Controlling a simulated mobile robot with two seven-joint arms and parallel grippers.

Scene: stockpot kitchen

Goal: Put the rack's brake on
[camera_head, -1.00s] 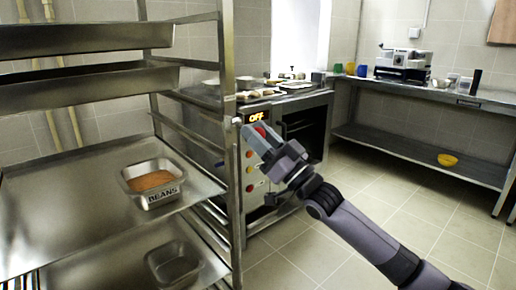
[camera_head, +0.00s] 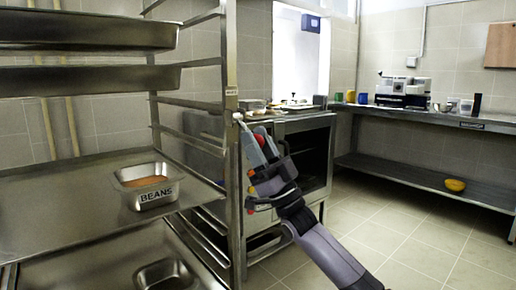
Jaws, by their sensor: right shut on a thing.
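The steel rack (camera_head: 233,180) stands at the left, its near right post running upright through the picture. A small pale knob (camera_head: 237,116), seemingly the rack's brake lever, shows at that post below a small label. My right gripper (camera_head: 246,130) reaches up to the post, its fingers shut on the brake lever at the knob. The fingers hide most of the lever, so I cannot tell its exact position. My left gripper is out of view.
The rack bears trays and a pan marked BEANS (camera_head: 155,197). An oven (camera_head: 312,150) stands close behind the post. A steel counter (camera_head: 420,113) with a machine (camera_head: 402,92) lines the right wall. The tiled floor (camera_head: 400,245) at the right is clear.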

